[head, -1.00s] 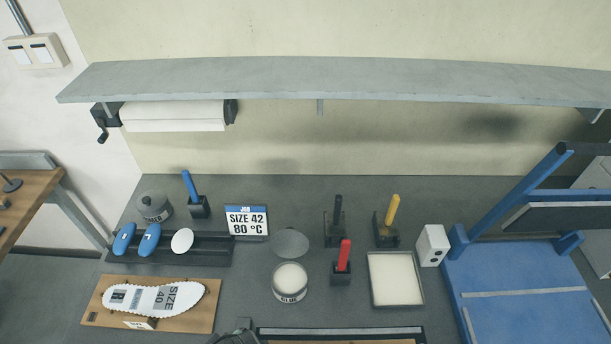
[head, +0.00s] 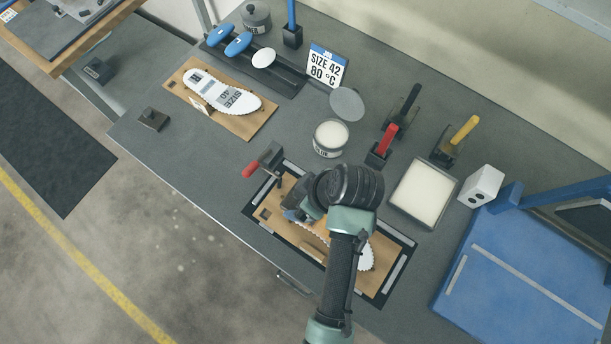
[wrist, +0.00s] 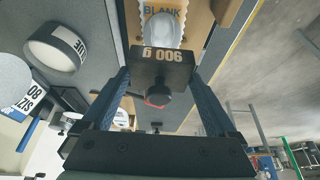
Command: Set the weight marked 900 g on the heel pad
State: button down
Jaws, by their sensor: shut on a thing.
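My gripper (wrist: 165,78) is shut on a dark block weight (wrist: 175,68), with one blue finger on each side. The weight's face reads 900 g upside down in the wrist view, and its round knob points toward the camera. Beyond it is a pale rounded pad (wrist: 165,34) at the end of a white insole marked BLANK (wrist: 160,11); the weight partly covers it. I cannot tell whether weight and pad touch. In the head view my gripper (head: 293,212) is over the near framed board, and my arm hides much of the insole (head: 366,256).
A red-handled clamp (head: 264,162) stands at the board's upper-left corner. A glue pot (head: 330,138), a pale tray (head: 423,192) and handled tools lie behind. Another dark weight (head: 154,118) sits on the left of the table. A size 40 insole (head: 222,91) lies on its own board.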

jog(key=shift+f, duration=2.55)
